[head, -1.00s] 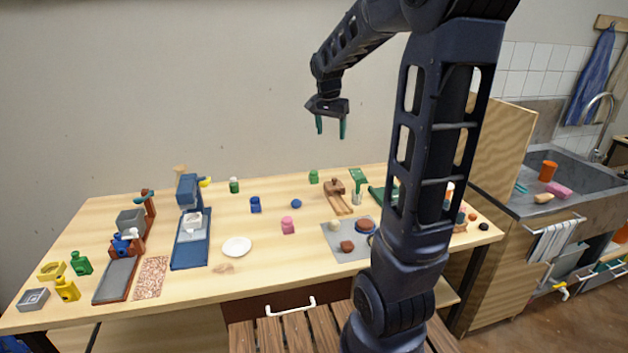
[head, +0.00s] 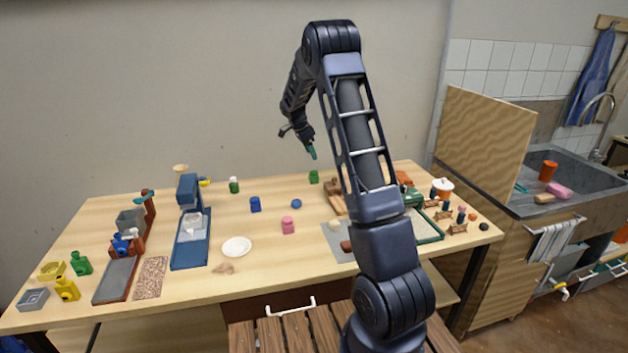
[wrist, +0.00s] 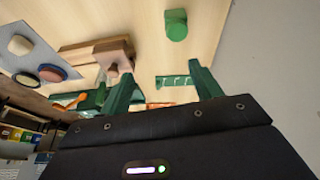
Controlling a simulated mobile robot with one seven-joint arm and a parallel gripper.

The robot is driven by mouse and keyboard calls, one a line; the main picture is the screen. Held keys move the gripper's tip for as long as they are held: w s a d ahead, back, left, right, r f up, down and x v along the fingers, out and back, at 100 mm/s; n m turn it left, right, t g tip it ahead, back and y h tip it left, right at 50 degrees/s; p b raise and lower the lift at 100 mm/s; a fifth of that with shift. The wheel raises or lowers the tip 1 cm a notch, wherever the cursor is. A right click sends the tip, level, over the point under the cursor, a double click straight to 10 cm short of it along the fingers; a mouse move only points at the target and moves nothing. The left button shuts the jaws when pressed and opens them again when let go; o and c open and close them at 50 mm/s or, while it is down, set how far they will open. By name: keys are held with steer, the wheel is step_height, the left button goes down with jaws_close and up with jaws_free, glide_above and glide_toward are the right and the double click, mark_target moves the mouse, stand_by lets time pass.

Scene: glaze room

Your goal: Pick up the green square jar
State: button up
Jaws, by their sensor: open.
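A small green jar (head: 314,177) stands upright at the back middle of the table. Another green jar with a white lid (head: 234,185) stands further left, and a green pot-like piece (head: 81,263) sits at the far left. My gripper (head: 312,153) is in the air above the back of the table, near the first jar in the picture. In the wrist view its two green fingers (wrist: 162,88) are spread with nothing between them.
A wooden press-like piece (wrist: 97,50) stands beside the jar, and a grey mat (wrist: 35,60) with small discs lies past it. A blue jar (head: 255,205), blue ball (head: 296,203) and pink jar (head: 288,225) stand mid-table. Bare wood surrounds the green jar.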

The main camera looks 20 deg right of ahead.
steer(key=m, duration=0.1)
glide_toward(314, 172)
steer(key=f, duration=0.1)
steer(key=x, duration=0.5)
steer(key=shift+s+d+f, duration=0.15)
steer(key=shift+d+f, duration=0.15)
steer(key=shift+d, duration=0.1)
steer(key=shift+x, duration=2.65)
steer(key=shift+a, duration=0.1)
steer(key=c, duration=1.2)
steer(key=shift+r, duration=0.1)
